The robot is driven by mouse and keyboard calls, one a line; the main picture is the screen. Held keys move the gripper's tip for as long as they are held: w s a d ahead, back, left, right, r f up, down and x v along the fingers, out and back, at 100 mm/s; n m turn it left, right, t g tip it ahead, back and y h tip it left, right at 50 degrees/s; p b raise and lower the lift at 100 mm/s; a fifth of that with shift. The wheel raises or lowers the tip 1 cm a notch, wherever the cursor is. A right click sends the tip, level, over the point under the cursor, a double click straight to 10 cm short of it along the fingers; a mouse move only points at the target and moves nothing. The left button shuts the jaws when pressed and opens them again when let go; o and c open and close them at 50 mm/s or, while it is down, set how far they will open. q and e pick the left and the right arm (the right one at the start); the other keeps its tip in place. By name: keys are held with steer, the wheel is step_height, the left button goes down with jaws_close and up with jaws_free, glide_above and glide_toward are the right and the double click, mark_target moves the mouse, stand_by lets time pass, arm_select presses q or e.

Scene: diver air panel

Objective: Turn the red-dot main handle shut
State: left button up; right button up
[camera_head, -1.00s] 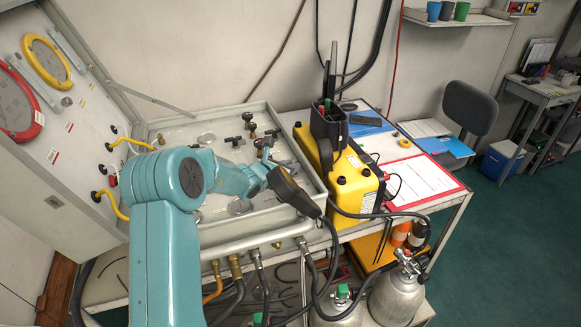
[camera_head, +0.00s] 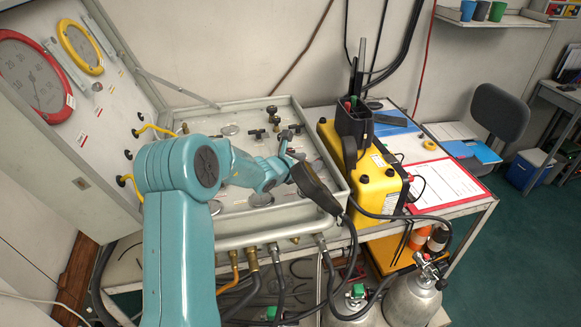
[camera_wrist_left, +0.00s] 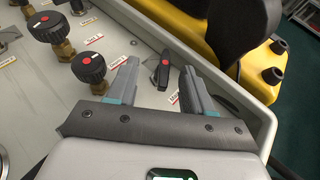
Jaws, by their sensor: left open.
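The main handle is a black lever with a red dot (camera_wrist_left: 164,68), on the panel's pale face in the left wrist view. It points roughly away from my wrist. My left gripper (camera_wrist_left: 158,69) is open, with one finger on each side of the lever and visible gaps between. A label (camera_wrist_left: 173,97) lies on the panel between the fingers. In the head view my left gripper (camera_head: 284,152) is low over the right part of the panel box (camera_head: 230,233); the red dot cannot be made out there. My right gripper is not in view.
Two round black knobs with red centres, a nearer one (camera_wrist_left: 89,67) and a farther one (camera_wrist_left: 51,27), stand left of my left finger. A yellow case (camera_head: 362,178) stands right of the box.

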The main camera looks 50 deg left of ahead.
arm_select(q)
steer(key=b+v, duration=0.2)
steer(key=v, duration=1.2)
steer(key=shift+s, duration=0.4)
steer(key=shift+c, duration=0.3)
